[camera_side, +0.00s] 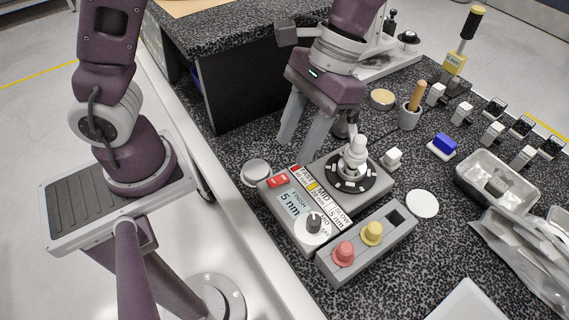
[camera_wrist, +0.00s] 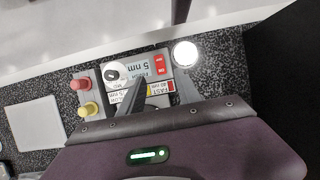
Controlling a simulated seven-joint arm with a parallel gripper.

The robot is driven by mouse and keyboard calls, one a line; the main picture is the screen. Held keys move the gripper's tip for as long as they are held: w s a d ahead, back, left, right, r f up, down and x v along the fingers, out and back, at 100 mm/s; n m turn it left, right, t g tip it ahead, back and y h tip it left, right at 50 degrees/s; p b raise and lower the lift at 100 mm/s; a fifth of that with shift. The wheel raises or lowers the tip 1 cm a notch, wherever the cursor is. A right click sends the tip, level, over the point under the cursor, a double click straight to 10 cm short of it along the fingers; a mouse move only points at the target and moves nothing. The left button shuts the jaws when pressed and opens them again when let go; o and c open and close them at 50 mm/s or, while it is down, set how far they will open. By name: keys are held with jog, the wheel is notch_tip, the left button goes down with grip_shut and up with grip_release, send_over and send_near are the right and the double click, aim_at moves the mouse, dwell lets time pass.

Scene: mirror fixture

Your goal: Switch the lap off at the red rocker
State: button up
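The red rocker (camera_side: 277,181) sits at the back left corner of the grey lap machine (camera_side: 300,248), beside a "FINISH 5 nm" display (camera_side: 290,203). It also shows in the wrist view (camera_wrist: 160,68); which side is pressed in, I cannot tell. The black lap disc (camera_side: 349,185) carries a white and grey fitting (camera_side: 355,157). My gripper (camera_side: 294,153) is open and empty, its two grey fingers pointing down above and behind the rocker, apart from it. In the wrist view, the rocker appears between the fingertips (camera_wrist: 158,74).
A selector knob (camera_side: 313,221) sits near the display. A grey block with a red knob (camera_side: 343,253) and a yellow knob (camera_side: 373,233) stands in front. A black panel (camera_side: 240,85) stands behind. A tray (camera_side: 490,210) is at right.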

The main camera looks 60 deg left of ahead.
aim_at(279, 179)
jog(key=x, duration=0.6)
jog(key=shift+s+f, duration=0.1)
jog(key=shift+f, duration=0.1)
grip_shut()
